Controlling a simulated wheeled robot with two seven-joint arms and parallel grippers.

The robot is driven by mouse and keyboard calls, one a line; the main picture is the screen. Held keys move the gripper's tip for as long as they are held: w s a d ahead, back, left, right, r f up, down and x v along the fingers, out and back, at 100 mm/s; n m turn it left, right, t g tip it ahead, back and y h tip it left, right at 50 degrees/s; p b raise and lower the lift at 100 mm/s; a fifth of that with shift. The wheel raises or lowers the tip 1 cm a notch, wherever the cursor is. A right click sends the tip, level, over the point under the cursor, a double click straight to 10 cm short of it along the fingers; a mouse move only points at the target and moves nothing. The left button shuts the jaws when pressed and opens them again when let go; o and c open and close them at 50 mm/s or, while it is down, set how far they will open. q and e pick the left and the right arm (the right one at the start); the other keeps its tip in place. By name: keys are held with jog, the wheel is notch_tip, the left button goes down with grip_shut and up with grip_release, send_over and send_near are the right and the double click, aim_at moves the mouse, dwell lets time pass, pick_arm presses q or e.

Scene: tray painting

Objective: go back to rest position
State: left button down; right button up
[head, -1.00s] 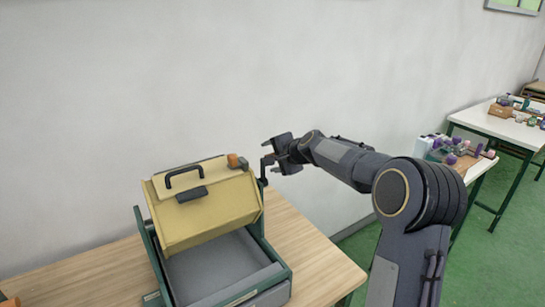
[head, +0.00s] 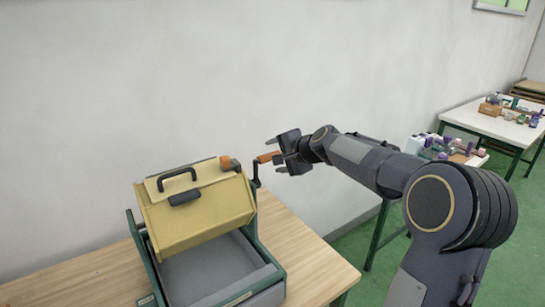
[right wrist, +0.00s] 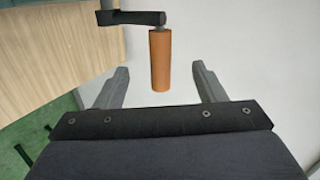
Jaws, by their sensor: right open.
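My right gripper (head: 282,155) is open beside the orange crank handle (head: 267,157) on the right side of the machine. In the right wrist view the handle (right wrist: 160,62) shows ahead between the spread fingertips (right wrist: 160,74), with clear gaps on both sides. The handle sits on a dark crank arm (right wrist: 137,18). The machine has a tilted yellow box (head: 200,217) with a black carrying handle (head: 177,179) and a green frame (head: 275,262) around a grey tray (head: 210,272). My left gripper is out of view.
The machine stands on a wooden table (head: 310,262) against a pale wall (head: 120,90). White tables (head: 490,122) with small coloured objects stand at the far right. Green floor (head: 370,245) shows between the tables.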

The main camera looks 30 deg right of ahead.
jog(key=shift+s+r, duration=0.2)
jog(key=shift+s, duration=0.2)
